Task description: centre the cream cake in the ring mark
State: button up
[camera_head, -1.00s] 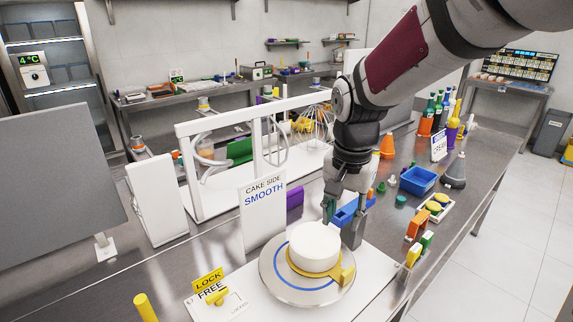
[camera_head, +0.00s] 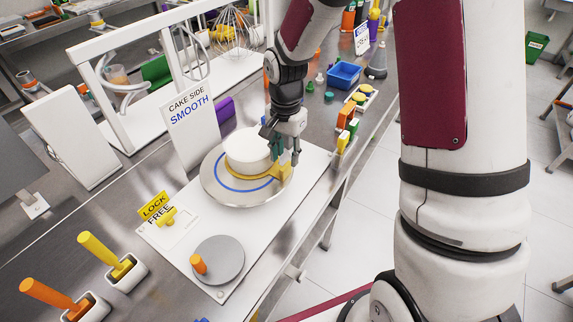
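The white cream cake (camera_head: 247,148) stands upright on a yellow board (camera_head: 262,172) with a tab at its right. The board rests on a round silver turntable (camera_head: 214,190). The blue ring mark (camera_head: 232,188) shows on the turntable in front and to the left of the cake; its far part is hidden. The cake sits off-centre in the ring, toward the back right. My gripper (camera_head: 285,156) is at the cake's right side, above the tab, pointing down. Its fingers look apart with nothing seen between them. I cannot tell whether a finger touches the cake or tab.
A "CAKE SIDE SMOOTH" sign (camera_head: 190,125) stands behind the turntable. In front are a lock/free switch (camera_head: 166,217) and a grey disc with an orange knob (camera_head: 218,262). Yellow (camera_head: 103,254) and orange (camera_head: 55,298) handles stand at front left.

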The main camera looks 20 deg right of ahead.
aim_at(286, 166)
jog(key=shift+f, duration=2.55)
jog(key=shift+c, duration=0.3)
grip_shut()
